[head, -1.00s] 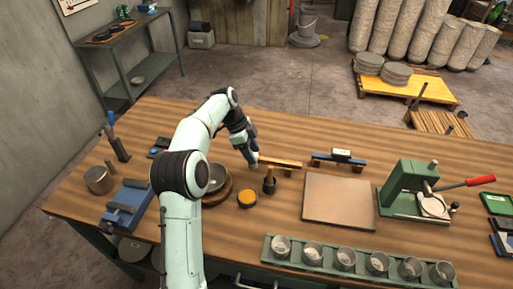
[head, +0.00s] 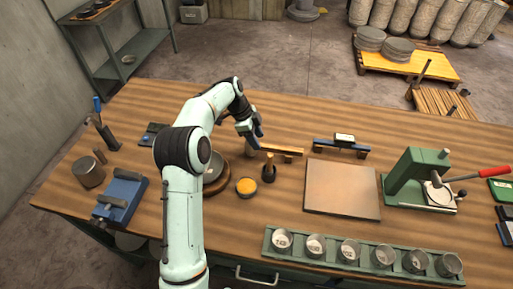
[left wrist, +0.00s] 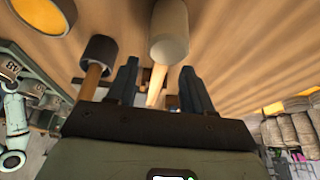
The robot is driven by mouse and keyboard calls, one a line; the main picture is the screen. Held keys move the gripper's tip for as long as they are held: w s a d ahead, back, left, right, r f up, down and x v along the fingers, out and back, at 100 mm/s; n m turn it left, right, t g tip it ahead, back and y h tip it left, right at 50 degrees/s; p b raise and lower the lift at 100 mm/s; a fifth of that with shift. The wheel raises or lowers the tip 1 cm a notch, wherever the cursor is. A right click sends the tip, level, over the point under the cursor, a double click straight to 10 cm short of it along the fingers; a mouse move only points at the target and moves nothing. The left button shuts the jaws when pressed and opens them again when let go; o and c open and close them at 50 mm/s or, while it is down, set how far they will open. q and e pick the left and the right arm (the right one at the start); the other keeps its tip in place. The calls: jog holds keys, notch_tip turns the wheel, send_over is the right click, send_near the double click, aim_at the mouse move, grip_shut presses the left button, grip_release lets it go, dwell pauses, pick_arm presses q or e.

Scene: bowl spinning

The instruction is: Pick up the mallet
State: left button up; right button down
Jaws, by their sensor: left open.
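A wooden mallet lies on the bench with its pale cylindrical head (head: 251,146) at the left and its handle (head: 283,151) pointing right, seemingly propped on a small dark support. My left gripper (head: 257,132) is just behind and above the mallet head. In the left wrist view my gripper (left wrist: 157,68) is open, and the mallet head (left wrist: 169,36) is ahead of the fingers. The handle shows in the gap between them, and contact cannot be told. My right gripper is not in view.
A dark-headed tool with a wooden handle (head: 268,168) stands just in front of the mallet. A bowl (head: 215,172) and an orange-filled dish (head: 246,187) are nearby. A flat board (head: 342,189) and a green press (head: 415,177) are to the right.

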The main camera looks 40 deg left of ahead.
aim_at(263, 145)
pick_arm(q)
jog(key=x, duration=0.5)
jog(key=shift+w+d, duration=0.2)
jog(key=shift+w, duration=0.15)
grip_shut()
